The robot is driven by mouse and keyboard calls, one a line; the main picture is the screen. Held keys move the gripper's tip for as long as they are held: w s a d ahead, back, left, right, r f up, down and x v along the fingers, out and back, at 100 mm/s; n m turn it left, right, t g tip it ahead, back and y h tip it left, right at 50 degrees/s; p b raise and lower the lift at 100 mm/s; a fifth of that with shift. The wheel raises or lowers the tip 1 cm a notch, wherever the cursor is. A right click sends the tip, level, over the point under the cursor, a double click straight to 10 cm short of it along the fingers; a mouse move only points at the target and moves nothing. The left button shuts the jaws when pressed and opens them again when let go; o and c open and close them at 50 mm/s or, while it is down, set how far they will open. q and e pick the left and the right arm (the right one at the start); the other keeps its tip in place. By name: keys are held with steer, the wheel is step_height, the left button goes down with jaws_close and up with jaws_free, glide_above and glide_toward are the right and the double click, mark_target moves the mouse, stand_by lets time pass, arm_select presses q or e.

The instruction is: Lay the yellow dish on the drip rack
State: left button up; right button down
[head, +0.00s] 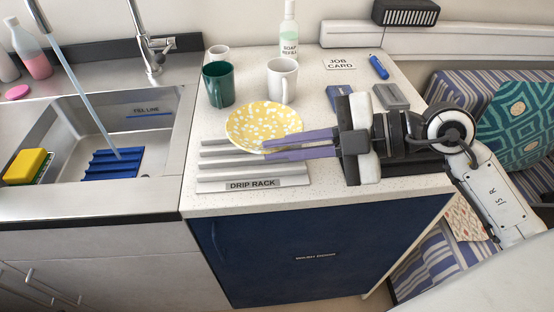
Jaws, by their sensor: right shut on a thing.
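The yellow dish (262,123) with white spots is on or just over the back part of the drip rack, roughly level; I cannot tell whether it touches the bars. The drip rack (252,183) is a set of pale grey bars with a name label along its front. My right gripper (266,149) reaches in from the right, its purple fingers shut on the dish's near right rim. The fingers cover part of that rim and of the rack's bars. My left gripper is not in view.
A green mug (218,84), a white mug (282,80), a small white cup (218,55) and a soap refill bottle (289,30) stand behind the dish. Left is the sink (95,105) with running water, a blue ribbed mat (112,163) and a yellow sponge (27,165).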

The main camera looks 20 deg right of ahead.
step_height(320, 180, down, 4)
steer(key=shift+f+b, duration=0.2)
steer(key=shift+b, duration=0.15)
steer(key=c, duration=1.9)
jaws_free()
steer(key=v, duration=1.2)
steer(key=shift+b, duration=0.3)
